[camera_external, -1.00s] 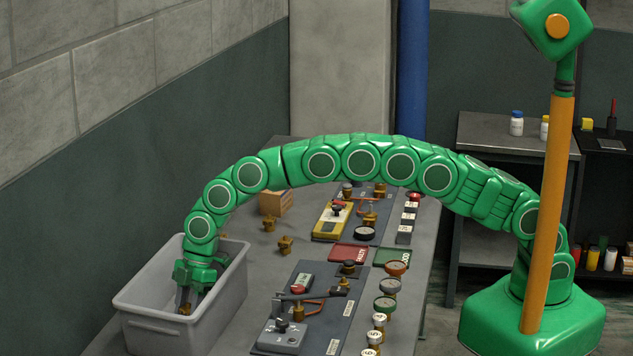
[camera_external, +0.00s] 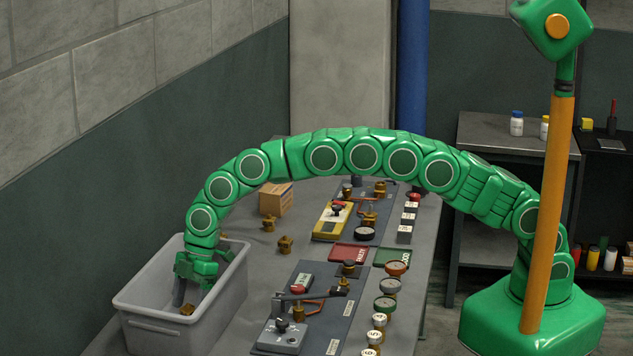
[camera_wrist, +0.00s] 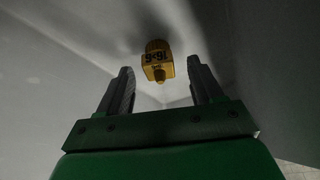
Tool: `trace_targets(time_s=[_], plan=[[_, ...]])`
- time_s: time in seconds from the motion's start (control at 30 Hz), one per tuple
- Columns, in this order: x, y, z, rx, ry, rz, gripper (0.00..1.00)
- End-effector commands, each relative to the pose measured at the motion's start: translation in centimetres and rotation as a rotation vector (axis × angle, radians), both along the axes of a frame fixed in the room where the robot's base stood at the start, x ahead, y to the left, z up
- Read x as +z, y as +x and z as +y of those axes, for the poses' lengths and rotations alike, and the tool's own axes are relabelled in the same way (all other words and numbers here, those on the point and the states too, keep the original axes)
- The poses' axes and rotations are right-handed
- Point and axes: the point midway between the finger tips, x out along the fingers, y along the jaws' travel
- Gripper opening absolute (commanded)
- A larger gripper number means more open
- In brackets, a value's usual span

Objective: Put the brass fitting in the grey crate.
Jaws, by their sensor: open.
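The brass fitting (camera_external: 187,309) lies in the grey crate (camera_external: 160,327), on its floor as far as I can see. In the wrist view the fitting (camera_wrist: 158,62) shows a dark printed marking and sits just beyond my fingertips, apart from them. My gripper (camera_external: 181,297) is inside the crate, pointing down, a little above the fitting. In the wrist view my gripper (camera_wrist: 162,75) has its two fingers spread with nothing between them.
Two other brass fittings (camera_external: 285,244) (camera_external: 268,223) and a cardboard box (camera_external: 276,199) stand on the bench behind the crate. Panels with valves and gauges (camera_external: 318,308) lie right of the crate. Red (camera_external: 349,253) and green (camera_external: 392,258) trays lie near the bench's middle.

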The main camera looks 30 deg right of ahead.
Motion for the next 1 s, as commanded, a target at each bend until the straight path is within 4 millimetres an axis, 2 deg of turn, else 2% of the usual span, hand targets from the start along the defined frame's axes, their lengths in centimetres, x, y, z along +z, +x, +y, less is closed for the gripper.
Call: trace_targets(time_s=[0.5,0.7,1.0], plan=[[8.0,1.3,-3.0,-0.002,0.003,-0.003,0.66],[9.3,1.5,-3.6,-0.001,0.000,-0.001,0.66],[9.6,1.5,-3.7,-0.001,0.000,0.000,0.66]])
